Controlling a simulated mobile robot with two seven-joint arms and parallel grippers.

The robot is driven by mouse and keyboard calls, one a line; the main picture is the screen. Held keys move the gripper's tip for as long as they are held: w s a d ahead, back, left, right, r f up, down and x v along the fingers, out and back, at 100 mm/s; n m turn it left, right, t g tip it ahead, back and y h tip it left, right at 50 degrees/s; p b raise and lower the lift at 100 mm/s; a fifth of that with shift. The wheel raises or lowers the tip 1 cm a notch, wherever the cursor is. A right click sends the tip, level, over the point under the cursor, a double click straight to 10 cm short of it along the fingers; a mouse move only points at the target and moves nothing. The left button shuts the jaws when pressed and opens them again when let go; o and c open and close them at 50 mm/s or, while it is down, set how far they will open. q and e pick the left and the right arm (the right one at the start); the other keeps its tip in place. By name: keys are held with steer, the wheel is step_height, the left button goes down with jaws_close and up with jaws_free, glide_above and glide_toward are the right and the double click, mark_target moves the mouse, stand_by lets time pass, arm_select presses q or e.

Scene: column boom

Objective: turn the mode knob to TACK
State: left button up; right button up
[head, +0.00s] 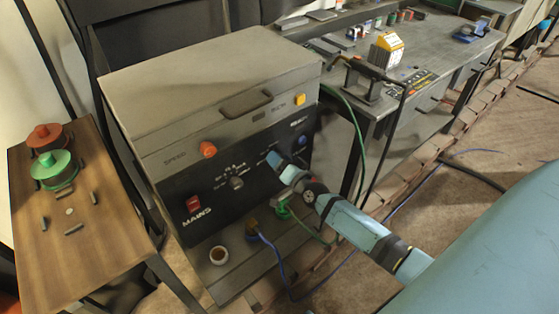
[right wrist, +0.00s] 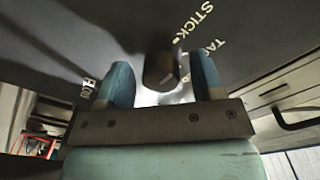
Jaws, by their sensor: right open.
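The welding machine's dark front panel (head: 185,187) faces me in the head view. In the right wrist view the mode knob (right wrist: 160,68) is a dark round knob with a small pale mark on its face. STICK, a partly hidden label starting TA and another cut-off label stand around it. My right gripper (right wrist: 161,72) is open, with one blue finger on each side of the knob; whether they touch it I cannot tell. In the head view my right gripper (head: 280,166) is at the panel's right part and hides the mode knob. My left gripper is not in view.
The panel also has an orange speed knob (head: 208,149), a grey knob (head: 236,183), a red mains switch (head: 193,204) and a blue knob (head: 303,139). Cables hang below my right arm. A wooden table (head: 105,232) stands left, a grey workbench (head: 440,52) behind right.

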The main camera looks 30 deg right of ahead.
steer(key=shift+w, duration=0.15)
steer(key=shift+c, duration=0.4)
steer(key=c, duration=0.8)
steer(key=shift+c, duration=0.2)
steer(key=shift+m, duration=1.2)
steer(key=m, duration=0.3)
steer(key=shift+m+b, duration=0.35)
steer(key=shift+m, duration=1.25)
